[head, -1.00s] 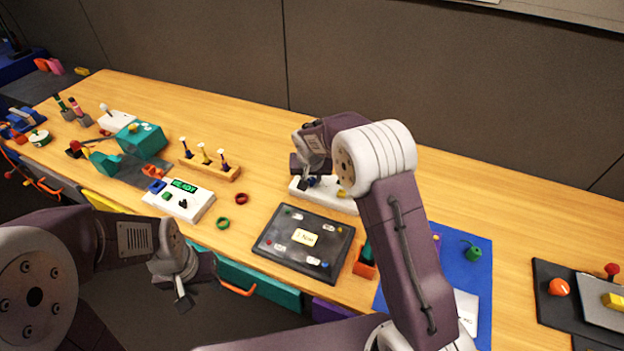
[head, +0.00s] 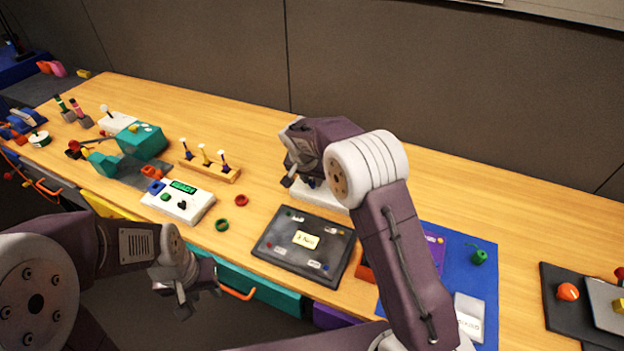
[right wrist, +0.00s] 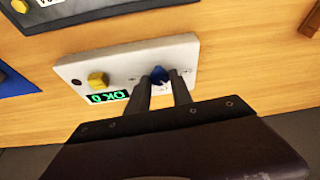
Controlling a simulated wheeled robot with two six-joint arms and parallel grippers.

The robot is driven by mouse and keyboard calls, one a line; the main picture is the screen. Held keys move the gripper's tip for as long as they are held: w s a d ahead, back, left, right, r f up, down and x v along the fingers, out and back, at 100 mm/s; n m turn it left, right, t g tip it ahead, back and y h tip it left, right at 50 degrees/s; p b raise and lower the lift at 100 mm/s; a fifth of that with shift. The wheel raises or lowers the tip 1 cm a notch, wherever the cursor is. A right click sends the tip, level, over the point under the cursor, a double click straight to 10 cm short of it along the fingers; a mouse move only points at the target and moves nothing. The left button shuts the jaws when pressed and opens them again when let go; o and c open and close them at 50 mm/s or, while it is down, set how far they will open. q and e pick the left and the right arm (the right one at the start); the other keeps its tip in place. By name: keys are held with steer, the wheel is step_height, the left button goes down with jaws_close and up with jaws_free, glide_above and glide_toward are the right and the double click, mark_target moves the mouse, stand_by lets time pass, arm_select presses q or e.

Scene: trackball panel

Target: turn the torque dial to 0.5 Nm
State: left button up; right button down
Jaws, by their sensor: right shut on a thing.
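The torque panel is a white box (right wrist: 125,62) in the right wrist view, with a blue dial (right wrist: 159,75), a yellow knob (right wrist: 97,80) and a green display (right wrist: 108,97). The display is upside down and partly cut off by a finger, so I cannot read it fully. My right gripper (right wrist: 160,82) is shut on the blue dial, one finger on each side. In the head view the white box (head: 336,197) is mostly hidden behind my right arm and gripper (head: 298,178). My left gripper (head: 182,290) hangs off the table's front edge, away from the panel; its jaws are unclear.
A dark panel (head: 280,246) lies in front of the white box. A blue mat (head: 488,290) is at right. Bare table lies behind.

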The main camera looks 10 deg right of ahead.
steer(key=c, duration=1.1)
jaws_free()
steer(key=shift+c, duration=0.2)
steer(key=v, duration=0.9)
steer(key=shift+p, duration=0.3)
steer(key=shift+s, duration=0.1)
